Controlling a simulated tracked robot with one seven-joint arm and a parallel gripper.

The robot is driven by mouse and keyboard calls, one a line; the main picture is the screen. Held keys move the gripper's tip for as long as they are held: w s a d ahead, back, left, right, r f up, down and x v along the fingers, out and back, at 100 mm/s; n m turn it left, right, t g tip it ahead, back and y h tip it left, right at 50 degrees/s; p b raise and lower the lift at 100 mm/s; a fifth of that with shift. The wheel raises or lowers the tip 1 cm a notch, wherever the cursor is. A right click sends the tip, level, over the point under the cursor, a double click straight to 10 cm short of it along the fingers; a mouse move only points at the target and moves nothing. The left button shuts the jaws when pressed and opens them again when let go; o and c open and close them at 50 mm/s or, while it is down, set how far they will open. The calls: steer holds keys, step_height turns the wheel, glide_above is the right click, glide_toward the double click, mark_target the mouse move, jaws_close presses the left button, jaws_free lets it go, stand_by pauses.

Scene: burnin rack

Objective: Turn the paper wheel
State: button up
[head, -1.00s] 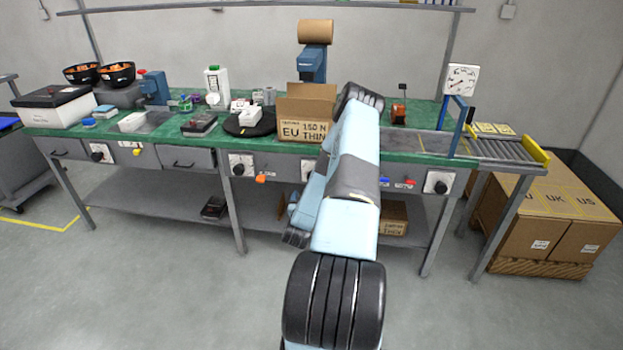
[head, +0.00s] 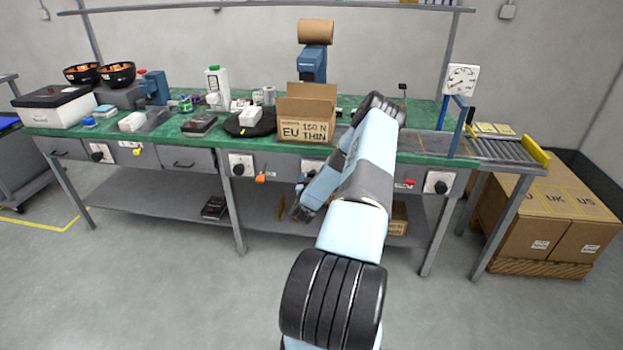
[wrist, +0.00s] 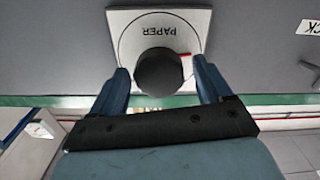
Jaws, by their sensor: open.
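The paper wheel is a dark round knob (wrist: 159,72) on a pale square plate marked PAPER, upside down in the wrist view. A short red mark shows beside the knob. My gripper (wrist: 164,82) is open, with one blue finger on each side of the knob; I cannot tell whether either finger touches it. In the head view, a pale plate (head: 312,165) on the bench front, partly behind my arm, seems to be this wheel's. My fingertips cannot be made out there.
Other dials sit along the bench front, such as one at left (head: 241,165) and one at right (head: 438,183). A carton (head: 305,130) marked EU THIN stands on the green bench top above. A lower shelf (head: 160,203) runs beneath.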

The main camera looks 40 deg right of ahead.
steer(key=shift+w+d, duration=0.35)
steer(key=shift+d, duration=0.05)
steer(key=c, duration=1)
steer(key=shift+a, duration=0.2)
steer(key=shift+d, duration=0.1)
